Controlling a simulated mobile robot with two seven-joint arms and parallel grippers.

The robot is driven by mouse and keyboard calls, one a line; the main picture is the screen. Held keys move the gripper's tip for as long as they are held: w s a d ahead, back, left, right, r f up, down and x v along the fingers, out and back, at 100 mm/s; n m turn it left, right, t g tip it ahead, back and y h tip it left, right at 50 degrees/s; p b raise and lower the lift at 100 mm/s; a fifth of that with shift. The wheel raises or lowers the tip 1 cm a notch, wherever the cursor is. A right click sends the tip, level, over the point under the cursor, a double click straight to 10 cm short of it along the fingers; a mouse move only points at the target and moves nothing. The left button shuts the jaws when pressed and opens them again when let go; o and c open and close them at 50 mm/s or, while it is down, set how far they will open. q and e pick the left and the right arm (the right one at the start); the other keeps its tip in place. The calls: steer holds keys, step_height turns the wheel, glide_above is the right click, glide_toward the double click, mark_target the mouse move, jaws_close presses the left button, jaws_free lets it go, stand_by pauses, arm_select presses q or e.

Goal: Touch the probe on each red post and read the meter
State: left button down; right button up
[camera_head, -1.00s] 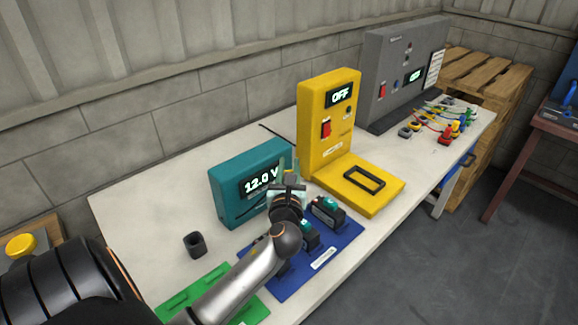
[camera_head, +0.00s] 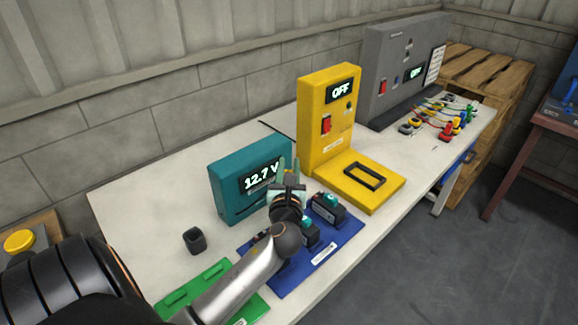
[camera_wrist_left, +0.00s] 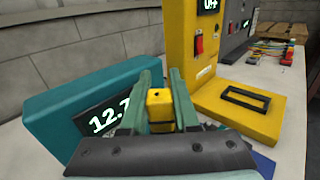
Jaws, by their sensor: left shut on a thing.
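The teal meter (camera_head: 228,200) stands at the middle of the bench, and its screen reads 12.7 V. In the left wrist view the meter (camera_wrist_left: 60,105) is at the left, its screen partly hidden. My left gripper (camera_head: 289,170) is over the blue mat (camera_head: 290,285), in front of the meter. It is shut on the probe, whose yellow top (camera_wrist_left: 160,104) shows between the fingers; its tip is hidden. Dark blocks with teal tops stand on the mat, one at the right (camera_head: 328,209) and one partly behind my arm (camera_head: 309,233). I cannot make out any red post. My right gripper is not in view.
A yellow unit (camera_head: 318,145) reading OFF stands right of the meter, its base (camera_head: 385,190) reaching forward. A small black cup (camera_head: 195,240) and a green mat (camera_head: 190,292) are at the left. A grey cabinet (camera_head: 390,60) and colored clips (camera_head: 446,125) are farther back.

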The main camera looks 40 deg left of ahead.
arm_select(q)
steer(key=shift+r+p, duration=2.1)
steer(key=shift+r, duration=0.9)
steer(key=shift+d, duration=0.1)
